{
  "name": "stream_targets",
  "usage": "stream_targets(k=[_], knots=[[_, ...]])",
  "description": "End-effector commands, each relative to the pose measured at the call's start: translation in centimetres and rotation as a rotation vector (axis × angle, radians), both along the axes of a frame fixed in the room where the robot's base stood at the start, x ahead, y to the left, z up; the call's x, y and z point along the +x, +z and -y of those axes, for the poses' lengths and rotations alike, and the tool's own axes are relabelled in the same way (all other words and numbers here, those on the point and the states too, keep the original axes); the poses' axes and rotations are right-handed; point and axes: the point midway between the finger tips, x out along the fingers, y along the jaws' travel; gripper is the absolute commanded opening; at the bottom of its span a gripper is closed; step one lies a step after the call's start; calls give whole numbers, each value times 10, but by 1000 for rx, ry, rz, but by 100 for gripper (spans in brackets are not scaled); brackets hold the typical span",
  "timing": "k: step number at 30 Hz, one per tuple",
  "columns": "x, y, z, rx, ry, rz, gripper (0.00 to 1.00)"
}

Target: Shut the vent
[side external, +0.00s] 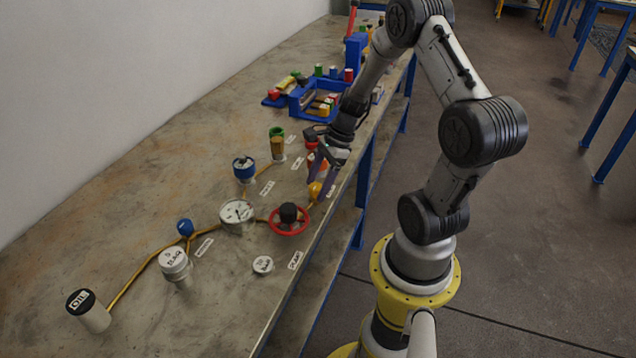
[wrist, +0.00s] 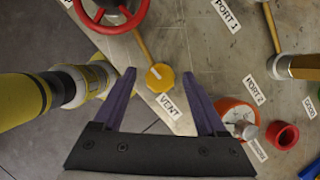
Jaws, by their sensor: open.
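The vent is a yellow knob (wrist: 160,78) with a pale mark on its top. A white VENT label (wrist: 168,105) lies just below it in the wrist view, and a yellow pipe runs up from it. In the side view the yellow knob (side external: 315,190) sits near the table's front edge. My gripper (wrist: 160,73) is open, with its purple fingers on either side of the knob in the wrist view. The side view shows my gripper (side external: 326,170) just above the knob. I cannot tell whether the fingers touch it. Nothing is held.
A red handwheel (side external: 289,218) stands close to the knob. An orange-red vessel (wrist: 232,112) with a metal fitting is beside the right finger, and a red ring (wrist: 282,135) lies farther right. A white gauge (side external: 237,212) and a blue-capped post (side external: 244,166) stand farther back.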

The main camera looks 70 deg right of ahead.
Motion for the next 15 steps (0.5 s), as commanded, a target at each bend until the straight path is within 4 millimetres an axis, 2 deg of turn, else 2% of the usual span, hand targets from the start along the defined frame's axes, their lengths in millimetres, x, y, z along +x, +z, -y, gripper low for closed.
stream_targets(k=[5, 6, 15], knots=[[0, 0, 0, 0, 0, 0, 74], [0, 0, 0, 0, 0, 0, 71], [0, 0, 0, 0, 0, 0, 17]])
